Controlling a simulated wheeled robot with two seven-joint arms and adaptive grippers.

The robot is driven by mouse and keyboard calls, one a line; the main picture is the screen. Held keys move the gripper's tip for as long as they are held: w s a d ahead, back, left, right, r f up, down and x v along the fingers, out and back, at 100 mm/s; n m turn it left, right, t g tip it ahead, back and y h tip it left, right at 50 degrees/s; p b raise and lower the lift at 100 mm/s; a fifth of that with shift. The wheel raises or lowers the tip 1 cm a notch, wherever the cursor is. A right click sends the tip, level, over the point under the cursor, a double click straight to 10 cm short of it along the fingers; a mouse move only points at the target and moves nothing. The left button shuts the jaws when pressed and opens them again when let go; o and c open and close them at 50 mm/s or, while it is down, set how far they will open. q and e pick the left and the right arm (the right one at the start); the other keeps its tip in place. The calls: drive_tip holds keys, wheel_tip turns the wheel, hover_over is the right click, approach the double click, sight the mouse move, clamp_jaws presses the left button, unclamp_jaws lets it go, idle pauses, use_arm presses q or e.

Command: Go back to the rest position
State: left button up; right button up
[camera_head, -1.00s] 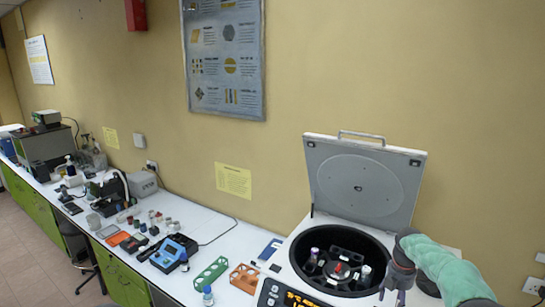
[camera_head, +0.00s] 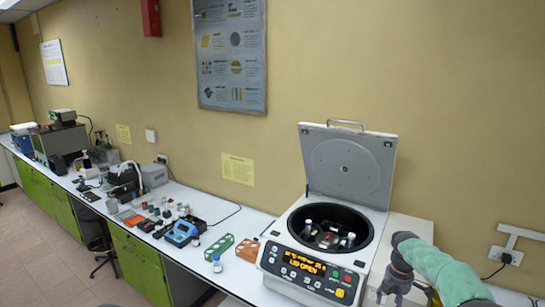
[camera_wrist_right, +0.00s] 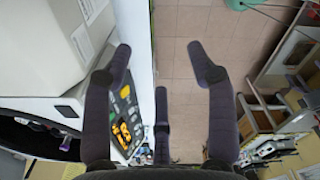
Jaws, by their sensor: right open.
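My right gripper (camera_head: 393,292) is in the lower right of the head view, in front of the centrifuge's right side. It holds nothing, and its fingers are spread in the right wrist view (camera_wrist_right: 160,75). The centrifuge (camera_head: 322,282) stands on the bench with its lid (camera_head: 345,168) raised. Its display reads "LID OPEN". Bottles or tubes with pale caps (camera_head: 308,225) sit in its rotor. In the right wrist view the centrifuge's control panel (camera_wrist_right: 124,118) lies left of the middle finger. My left gripper is not in view.
A green rack (camera_head: 219,246), an orange rack (camera_head: 248,249) and a small bottle (camera_head: 217,264) stand left of the centrifuge. A blue device (camera_head: 182,233) and several small containers are farther left. In the right wrist view, tiled floor (camera_wrist_right: 185,45) shows beyond the fingers.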

drive_tip(key=s+a+f+m+y+b, duration=0.1)
drive_tip(key=s+a+f+m+b, duration=0.3)
drive_tip(key=f, duration=0.7)
drive_tip(key=s+a+f+m+y+b, duration=0.15)
drive_tip(key=a+f+b, duration=0.25)
drive_tip(key=a+f, duration=0.5)
drive_tip(key=s+a+f+m+b, duration=0.2)
drive_tip(key=s+a+f+b, duration=0.15)
drive_tip(key=f, duration=1.05)
use_arm(q)
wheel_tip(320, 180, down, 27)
drive_tip(key=b, duration=1.4)
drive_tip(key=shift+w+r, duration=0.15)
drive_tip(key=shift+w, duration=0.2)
use_arm(e)
drive_tip(key=s+a+f+m, duration=0.5)
drive_tip(key=s+f, duration=0.5)
drive_tip(key=s, duration=0.2)
drive_tip(key=s+a+f+m+y, duration=0.1)
drive_tip(key=s+a+f+m, duration=0.5)
drive_tip(key=s+f+m, duration=0.2)
drive_tip(key=s+f, duration=0.2)
drive_tip(key=s, duration=0.2)
drive_tip(key=shift+s+a, duration=0.15)
drive_tip(key=shift+s, duration=0.05)
